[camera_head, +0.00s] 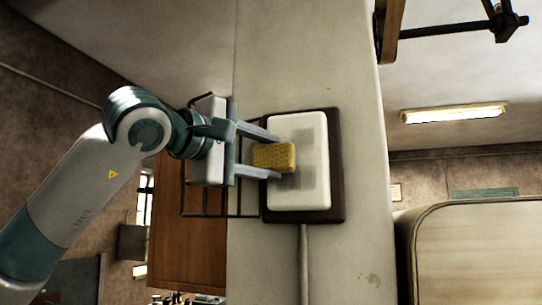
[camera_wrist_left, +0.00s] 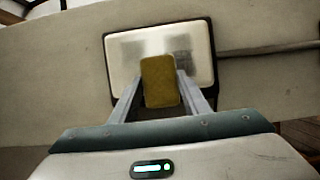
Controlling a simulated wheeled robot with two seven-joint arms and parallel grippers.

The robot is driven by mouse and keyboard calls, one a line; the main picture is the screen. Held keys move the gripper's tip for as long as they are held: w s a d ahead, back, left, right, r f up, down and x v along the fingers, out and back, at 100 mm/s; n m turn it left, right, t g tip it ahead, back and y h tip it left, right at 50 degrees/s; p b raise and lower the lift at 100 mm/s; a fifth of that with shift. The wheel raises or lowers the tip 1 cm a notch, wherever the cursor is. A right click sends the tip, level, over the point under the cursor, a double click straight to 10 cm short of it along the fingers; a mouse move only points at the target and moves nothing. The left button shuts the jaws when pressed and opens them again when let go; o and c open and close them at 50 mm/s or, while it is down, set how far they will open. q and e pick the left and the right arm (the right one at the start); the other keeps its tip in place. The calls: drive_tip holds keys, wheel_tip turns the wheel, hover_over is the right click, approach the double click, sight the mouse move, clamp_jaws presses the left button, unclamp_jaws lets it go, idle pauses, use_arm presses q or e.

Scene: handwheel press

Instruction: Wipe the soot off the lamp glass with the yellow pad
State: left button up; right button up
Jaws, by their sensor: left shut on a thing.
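The lamp glass (camera_head: 313,190) is a white rounded panel in a dark frame (camera_head: 337,165) on a pale wall or column. Grey soot smudges show on its middle, beside the pad; they also show on the glass in the left wrist view (camera_wrist_left: 135,45). My left gripper (camera_head: 273,156) is shut on the yellow pad (camera_head: 274,157), which shows between the fingers in the left wrist view (camera_wrist_left: 160,82). The pad overlaps the glass's left part in the head view. I cannot tell whether it touches the glass. My right gripper is not in view.
A dark wire rack (camera_head: 225,208) is beside the frame, behind my left gripper. A pipe or conduit (camera_head: 304,262) runs away from the frame's edge along the pale surface. A wooden panel (camera_head: 482,250) with a rounded edge stands at the lower right.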

sight(289, 143)
use_arm(q)
drive_tip(key=shift+r, duration=0.1)
drive_tip(key=shift+r+p, duration=0.7)
drive_tip(key=shift+r, duration=0.4)
drive_tip(key=shift+d, duration=0.1)
drive_tip(key=shift+s+d+f, duration=0.1)
drive_tip(key=shift+s+d, duration=0.1)
drive_tip(key=shift+d, duration=0.3)
drive_tip(key=shift+s+d+b, duration=0.2)
drive_tip(key=shift+d+b, duration=0.1)
drive_tip(key=shift+d, duration=0.3)
drive_tip(key=shift+s+d+b, duration=0.15)
drive_tip(key=shift+d+b, duration=0.1)
drive_tip(key=shift+d, duration=0.35)
drive_tip(key=shift+s+d+b, duration=0.2)
drive_tip(key=shift+d, duration=0.45)
drive_tip(key=shift+s+d+b, duration=0.15)
drive_tip(key=shift+s+d, duration=0.1)
drive_tip(key=shift+d, duration=0.35)
drive_tip(key=shift+s+d+b, duration=0.2)
drive_tip(key=shift+d, duration=0.45)
